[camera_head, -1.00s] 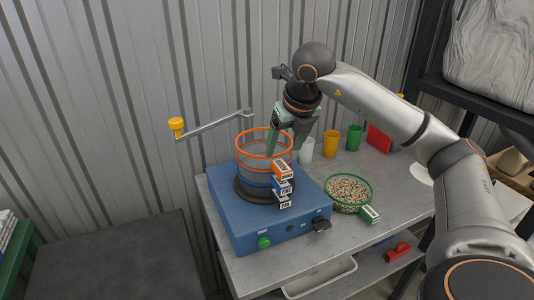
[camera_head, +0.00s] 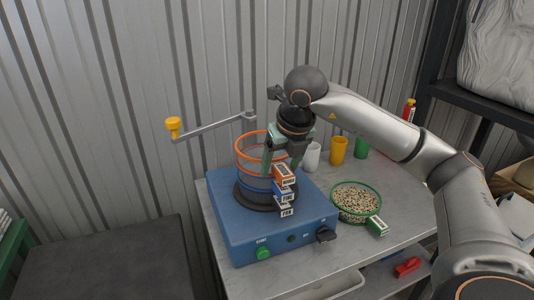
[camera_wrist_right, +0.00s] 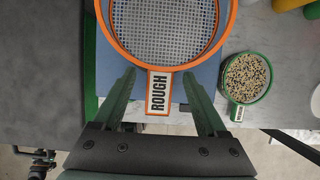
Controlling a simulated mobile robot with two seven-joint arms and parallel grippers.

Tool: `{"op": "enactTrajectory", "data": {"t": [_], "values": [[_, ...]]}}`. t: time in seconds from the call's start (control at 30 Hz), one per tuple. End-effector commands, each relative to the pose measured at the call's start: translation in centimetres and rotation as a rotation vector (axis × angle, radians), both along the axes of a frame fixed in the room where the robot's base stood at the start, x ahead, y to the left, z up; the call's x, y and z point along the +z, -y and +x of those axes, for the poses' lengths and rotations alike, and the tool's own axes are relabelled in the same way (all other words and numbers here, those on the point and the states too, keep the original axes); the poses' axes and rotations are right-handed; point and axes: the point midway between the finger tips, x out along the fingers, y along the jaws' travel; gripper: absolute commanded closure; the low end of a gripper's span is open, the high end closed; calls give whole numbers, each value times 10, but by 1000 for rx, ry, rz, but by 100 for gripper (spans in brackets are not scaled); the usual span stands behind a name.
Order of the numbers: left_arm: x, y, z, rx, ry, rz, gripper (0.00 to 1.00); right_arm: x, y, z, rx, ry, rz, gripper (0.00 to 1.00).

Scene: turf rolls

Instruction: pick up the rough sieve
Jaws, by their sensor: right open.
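The rough sieve has an orange rim (camera_head: 240,140) and a mesh floor. It is the top ring of a stack on a blue shaker base (camera_head: 232,232). Its orange tab, labelled ROUGH (camera_head: 285,174), points to the front right. In the right wrist view its rim (camera_wrist_right: 125,47) fills the top middle, and the tab (camera_wrist_right: 158,93) lies between the fingers in the picture. My right gripper (camera_head: 282,162) is open and empty over the tab side of the sieve. It also shows in the wrist view (camera_wrist_right: 159,78). Contact cannot be told. My left gripper is out of view.
A green-rimmed sieve (camera_head: 356,201) of grains stands on the grey bench (camera_head: 318,252) right of the shaker. White, yellow (camera_head: 338,150) and green cups stand behind. A yellow-knobbed bar (camera_head: 205,129) extends at the left. A blue-labelled FINE tab (camera_head: 284,192) sits below the ROUGH tab.

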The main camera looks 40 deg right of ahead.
Motion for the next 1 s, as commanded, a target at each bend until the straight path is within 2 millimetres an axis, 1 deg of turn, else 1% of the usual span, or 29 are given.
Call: {"op": "enactTrajectory", "data": {"t": [0.03, 0.07, 0.67, 1.0], "values": [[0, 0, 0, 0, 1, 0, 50, 0, 0, 0, 0, 0, 0, 28], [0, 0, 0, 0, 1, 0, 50, 0, 0, 0, 0, 0, 0, 32], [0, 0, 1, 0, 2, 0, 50, 0, 0, 0, 0, 0, 0, 99], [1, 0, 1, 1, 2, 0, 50, 1, 0, 0, -1, 3, -1, 100]]}}
